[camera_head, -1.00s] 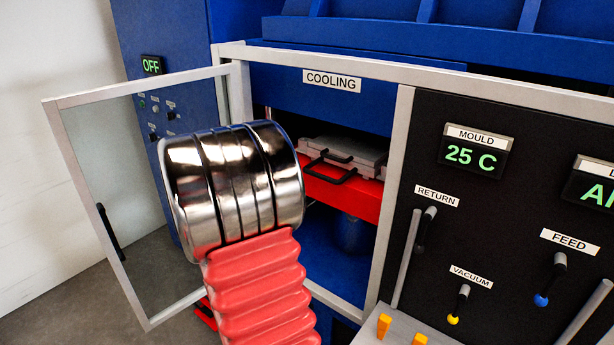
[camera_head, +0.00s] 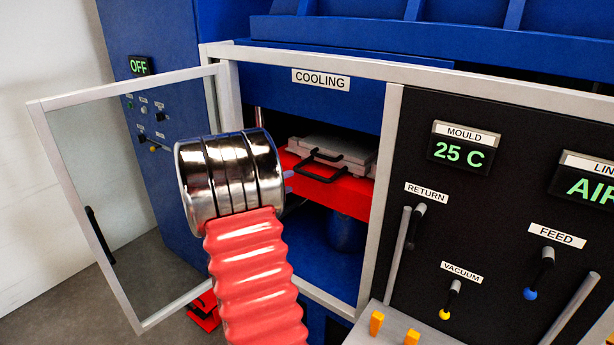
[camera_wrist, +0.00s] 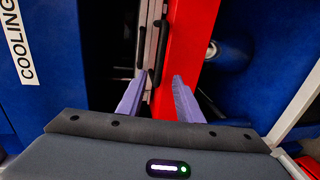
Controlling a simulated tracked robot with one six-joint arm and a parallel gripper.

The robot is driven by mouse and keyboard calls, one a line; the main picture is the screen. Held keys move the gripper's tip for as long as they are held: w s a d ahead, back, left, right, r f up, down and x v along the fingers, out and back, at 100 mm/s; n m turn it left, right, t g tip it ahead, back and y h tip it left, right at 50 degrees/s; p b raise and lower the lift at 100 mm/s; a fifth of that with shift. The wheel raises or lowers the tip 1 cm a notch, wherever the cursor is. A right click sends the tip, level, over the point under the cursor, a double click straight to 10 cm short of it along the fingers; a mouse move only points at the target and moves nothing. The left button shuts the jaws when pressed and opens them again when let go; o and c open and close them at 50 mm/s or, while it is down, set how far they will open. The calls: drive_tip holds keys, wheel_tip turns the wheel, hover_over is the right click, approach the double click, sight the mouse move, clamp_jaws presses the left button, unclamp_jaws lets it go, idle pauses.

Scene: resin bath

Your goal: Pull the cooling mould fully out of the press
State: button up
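The grey mould (camera_head: 340,150) sits on the red platen (camera_head: 352,197) inside the press opening under the COOLING sign. Black handles stick out from its front; the lower handle (camera_head: 318,178) is the more forward one. In the wrist view the scene is turned sideways: the grey mould (camera_wrist: 150,35) stands beside the red platen (camera_wrist: 187,45). My gripper (camera_wrist: 158,81) is open, with its two lavender fingers apart and a black handle (camera_wrist: 157,66) ahead between them. No contact shows. In the head view my arm hides most of the gripper; only a fingertip peeks out.
The framed glass door (camera_head: 110,190) stands swung open at the left of the opening, with a black door handle (camera_head: 98,235). A control panel (camera_head: 490,200) with levers and displays is at the right. The mould display reads 25 C. A blue cylinder (camera_head: 347,233) is below the platen.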

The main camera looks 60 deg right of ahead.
sight(306, 175)
drive_tip(key=x, duration=1.2)
drive_tip(key=shift+a, duration=0.1)
clamp_jaws()
drive_tip(key=shift+f, duration=0.1)
drive_tip(key=shift+a, duration=0.1)
drive_tip(key=shift+s, duration=0.1)
